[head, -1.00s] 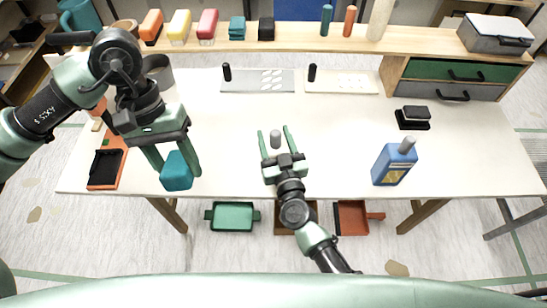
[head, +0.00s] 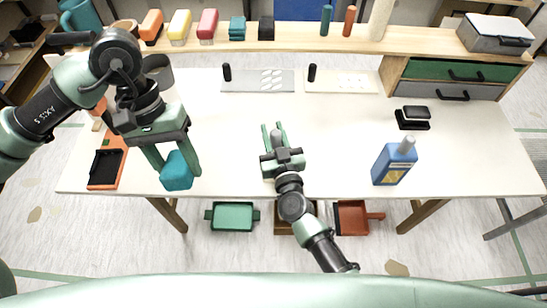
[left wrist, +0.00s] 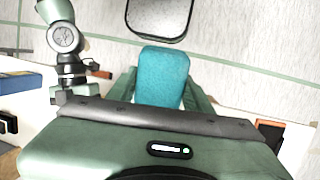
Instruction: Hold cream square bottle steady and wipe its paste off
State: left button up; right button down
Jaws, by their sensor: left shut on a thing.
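My left gripper (head: 168,150) is shut on a teal sponge block (head: 177,172), held above the left front of the table. The sponge also shows in the left wrist view (left wrist: 163,77), hanging between the fingers. My right gripper (head: 274,132) is near the table's middle, its fingers pointing away from the front edge. A small grey cap (head: 275,140) shows between those fingers. I cannot make out a cream square bottle's body or paste there; the gripper covers much of that spot. Whether the right fingers press on anything is unclear.
A blue bottle (head: 394,163) stands at the right front. A black-based block (head: 412,118) lies behind it. An orange tray (head: 106,168) is at the left. Two boards (head: 257,80) lie at the back.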

dwell(0.9)
pick_arm(q)
jog(key=o, duration=0.7)
jog(key=c, duration=0.7)
